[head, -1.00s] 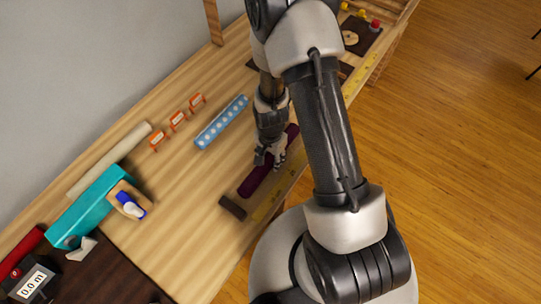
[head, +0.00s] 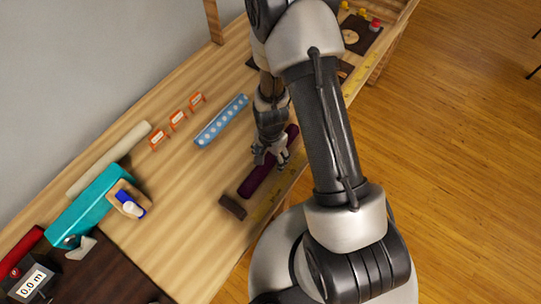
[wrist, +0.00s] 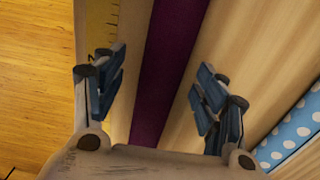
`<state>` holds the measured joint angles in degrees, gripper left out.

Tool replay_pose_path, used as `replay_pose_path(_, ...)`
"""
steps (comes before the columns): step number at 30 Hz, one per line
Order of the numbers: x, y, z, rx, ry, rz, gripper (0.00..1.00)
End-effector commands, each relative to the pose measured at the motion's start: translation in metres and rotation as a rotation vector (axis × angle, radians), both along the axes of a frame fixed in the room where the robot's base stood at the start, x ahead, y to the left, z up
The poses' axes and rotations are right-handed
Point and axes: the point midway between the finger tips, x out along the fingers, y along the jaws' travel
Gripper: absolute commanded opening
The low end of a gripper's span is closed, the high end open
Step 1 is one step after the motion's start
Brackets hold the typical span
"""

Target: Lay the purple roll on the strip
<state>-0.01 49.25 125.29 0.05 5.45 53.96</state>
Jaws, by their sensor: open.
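The purple roll (head: 256,181) is long, dark and lies on the wooden bench near its front edge. The strip (head: 264,207) is a yellow measuring tape along that edge, partly hidden by my arm. The roll lies beside the strip, with bare wood between them in the wrist view. My gripper (head: 271,158) is over the roll. In the wrist view my gripper (wrist: 158,88) is open and empty, its fingers on either side of the purple roll (wrist: 167,65). The strip (wrist: 101,30) shows at the left, by the left finger.
A small brown block (head: 232,207) lies at the roll's near end. A blue dotted roll (head: 221,122) lies farther back, with orange tags (head: 178,121) behind it. A cream roll (head: 110,158) and a teal box (head: 92,206) are at left.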

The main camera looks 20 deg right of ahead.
Motion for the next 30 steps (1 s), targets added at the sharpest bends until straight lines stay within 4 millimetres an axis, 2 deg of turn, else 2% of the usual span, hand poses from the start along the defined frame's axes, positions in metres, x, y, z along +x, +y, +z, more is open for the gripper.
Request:
replay_pose_path(7,0.0,0.0,0.001,0.0,0.0,0.0,0.66)
replay_pose_path(10,0.001,0.0,0.009,0.0,-0.001,0.0,0.66)
replay_pose_path(14,0.001,0.0,0.031,0.0,-0.005,0.0,0.66)
replay_pose_path(24,0.001,0.0,0.099,0.0,-0.005,0.0,0.66)
replay_pose_path(30,0.0,0.0,0.118,0.0,-0.001,0.0,0.66)
